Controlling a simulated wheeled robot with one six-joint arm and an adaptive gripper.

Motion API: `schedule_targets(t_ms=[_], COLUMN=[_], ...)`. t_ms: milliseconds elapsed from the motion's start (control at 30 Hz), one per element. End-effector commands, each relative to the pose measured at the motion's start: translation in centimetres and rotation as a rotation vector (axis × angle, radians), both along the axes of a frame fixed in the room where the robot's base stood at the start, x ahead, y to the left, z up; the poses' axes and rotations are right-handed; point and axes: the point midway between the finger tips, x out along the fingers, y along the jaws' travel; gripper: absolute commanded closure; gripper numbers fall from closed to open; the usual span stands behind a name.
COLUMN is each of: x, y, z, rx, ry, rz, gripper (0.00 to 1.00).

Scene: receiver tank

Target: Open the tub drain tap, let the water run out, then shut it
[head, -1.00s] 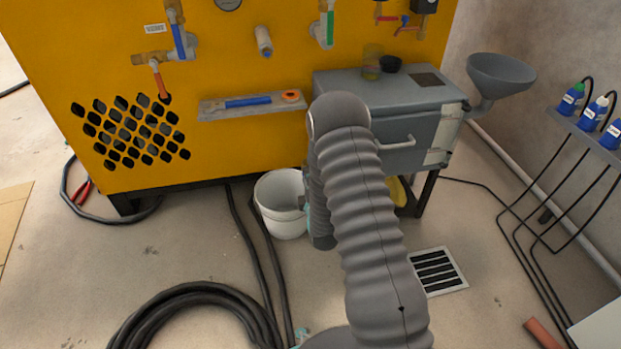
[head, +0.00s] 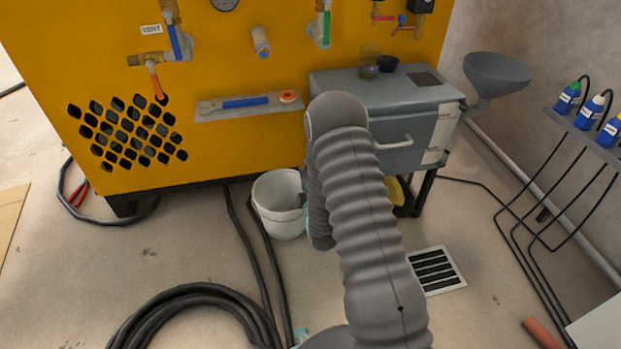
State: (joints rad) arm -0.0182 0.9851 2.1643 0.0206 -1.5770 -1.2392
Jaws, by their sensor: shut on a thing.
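My grey ribbed arm reaches away from me towards the space under the box. My gripper's jaws are hidden behind the arm, so what they touch does not show. No running water is visible.
The yellow machine (head: 250,80) carries valves and a small shelf (head: 212,111). A grey funnel (head: 497,75) hangs on the right. Black hoses (head: 190,310) lie on the floor at front left. A floor grate (head: 436,270) is right of my arm.

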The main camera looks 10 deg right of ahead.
Motion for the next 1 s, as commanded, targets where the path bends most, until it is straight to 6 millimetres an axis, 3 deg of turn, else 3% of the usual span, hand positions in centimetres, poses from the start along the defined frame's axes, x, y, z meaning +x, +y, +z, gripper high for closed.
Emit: schedule_targets(t_ms=[600, 1000], x=[0.03, 0.06], y=[0.58, 0.52], z=[0.17, 0.21], rx=[0.536, 0.697], ry=[0.0, -0.002], rz=[0.015, 0.014], gripper=[1.0, 1.0])
